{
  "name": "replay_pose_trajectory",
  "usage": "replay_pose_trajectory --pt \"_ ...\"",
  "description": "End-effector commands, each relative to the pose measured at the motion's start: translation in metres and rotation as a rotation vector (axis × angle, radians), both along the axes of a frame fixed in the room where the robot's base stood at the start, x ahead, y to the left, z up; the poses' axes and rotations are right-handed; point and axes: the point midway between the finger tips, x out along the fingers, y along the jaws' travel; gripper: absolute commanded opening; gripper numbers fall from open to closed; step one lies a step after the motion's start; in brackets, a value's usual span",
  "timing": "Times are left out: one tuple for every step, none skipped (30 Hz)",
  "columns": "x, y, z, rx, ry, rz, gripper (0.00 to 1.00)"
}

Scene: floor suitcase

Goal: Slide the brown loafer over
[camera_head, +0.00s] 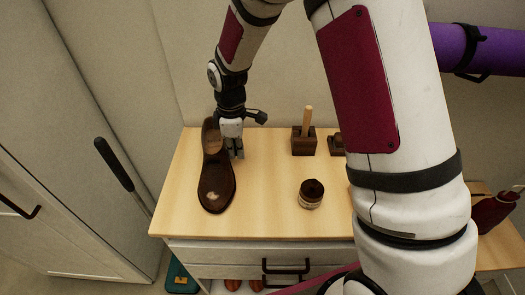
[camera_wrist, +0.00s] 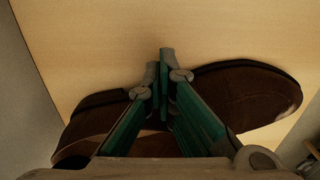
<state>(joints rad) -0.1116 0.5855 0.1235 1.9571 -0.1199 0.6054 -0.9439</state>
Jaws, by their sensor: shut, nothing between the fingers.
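The brown loafer (camera_head: 217,181) stands on the left part of a light wooden cabinet top (camera_head: 262,205), its toe toward the front edge. A pale patch shows on its toe. My gripper (camera_head: 237,156) is shut and empty, pointing down right beside the loafer's right side. In the wrist view the loafer (camera_wrist: 246,92) lies across the picture behind my gripper (camera_wrist: 164,52), whose closed fingers hide its middle. I cannot tell whether the fingers touch it.
A wooden block with an upright stick (camera_head: 304,140) stands at the back, with a dark wooden item (camera_head: 336,144) beside it. A small dark round jar (camera_head: 311,193) stands right of centre. The top between loafer and jar is clear. A tall cabinet (camera_head: 75,150) is on the left.

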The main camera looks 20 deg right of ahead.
Motion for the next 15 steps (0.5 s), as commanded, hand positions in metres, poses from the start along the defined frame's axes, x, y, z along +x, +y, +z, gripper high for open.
replay_pose_trajectory --pt "0.006 0.016 -0.002 0.002 -0.002 0.007 0.0" --pt "0.008 0.023 -0.002 0.002 -0.002 0.006 0.0" --pt "0.01 0.03 -0.002 0.002 -0.001 0.005 0.0" --pt "0.012 0.036 -0.002 0.002 -0.001 0.003 0.0" --pt "0.013 0.04 -0.002 0.002 -0.001 0.004 0.0" --pt "0.015 0.045 -0.001 0.002 -0.001 0.003 0.0" --pt "0.015 0.048 -0.001 0.002 -0.001 0.002 0.0" --pt "0.016 0.049 -0.001 0.001 0.001 0.001 0.0" --pt "0.016 0.051 -0.001 0.001 0.001 0.0 0.0" --pt "0.016 0.052 0.0 0.001 0.001 0.0 0.0" --pt "0.016 0.052 0.0 0.001 0.001 0.0 0.0" --pt "0.016 0.052 0.0 0.001 0.0 0.0 0.0" --pt "0.016 0.052 0.0 0.001 0.0 0.0 0.0" --pt "0.016 0.052 0.0 0.001 0.0 0.0 0.0" --pt "0.016 0.052 0.0 0.001 0.001 0.0 0.0"
